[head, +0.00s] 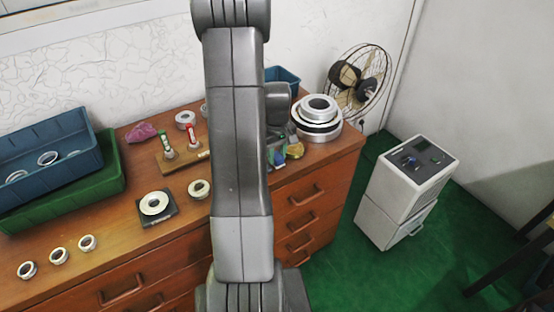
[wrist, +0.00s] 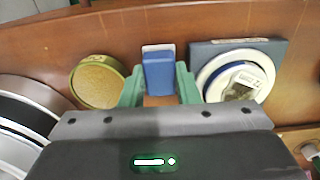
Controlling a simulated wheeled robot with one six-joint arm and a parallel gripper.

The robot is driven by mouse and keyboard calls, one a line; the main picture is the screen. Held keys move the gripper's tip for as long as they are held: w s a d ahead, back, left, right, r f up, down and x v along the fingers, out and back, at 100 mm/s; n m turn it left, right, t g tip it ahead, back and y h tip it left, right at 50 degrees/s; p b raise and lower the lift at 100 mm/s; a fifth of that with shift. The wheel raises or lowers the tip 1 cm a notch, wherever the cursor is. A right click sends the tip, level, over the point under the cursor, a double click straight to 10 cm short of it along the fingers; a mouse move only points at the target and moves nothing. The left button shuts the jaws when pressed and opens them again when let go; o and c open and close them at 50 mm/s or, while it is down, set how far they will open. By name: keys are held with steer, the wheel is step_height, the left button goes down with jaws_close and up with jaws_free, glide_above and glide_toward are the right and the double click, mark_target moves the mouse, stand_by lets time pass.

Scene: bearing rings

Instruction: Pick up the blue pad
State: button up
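The blue pad (wrist: 158,72) is a small blue block with a pale strip along its far edge. In the wrist view it sits between the green fingertips of my gripper (wrist: 160,84), over the wooden top. The fingers flank it closely on both sides; whether they touch it I cannot tell. In the head view my arm covers most of this spot, and only bits of blue and green show beside it, close to the gold tin.
A gold round tin (wrist: 98,82) stands close left of the fingers, with large silver rings (wrist: 25,118) beyond. A dark square plate with a white ring (wrist: 238,78) lies close right. Blue tray (head: 45,150), green tray (head: 110,180) and red-capped marker (head: 191,136) stand left of my arm.

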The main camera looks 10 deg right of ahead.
mark_target(277, 155)
steer(key=shift+c, duration=0.7)
steer(key=shift+r, duration=0.15)
steer(key=shift+r, duration=0.35)
step_height(277, 155, up, 9)
steer(key=shift+o, duration=0.8)
steer(key=shift+c, duration=0.4)
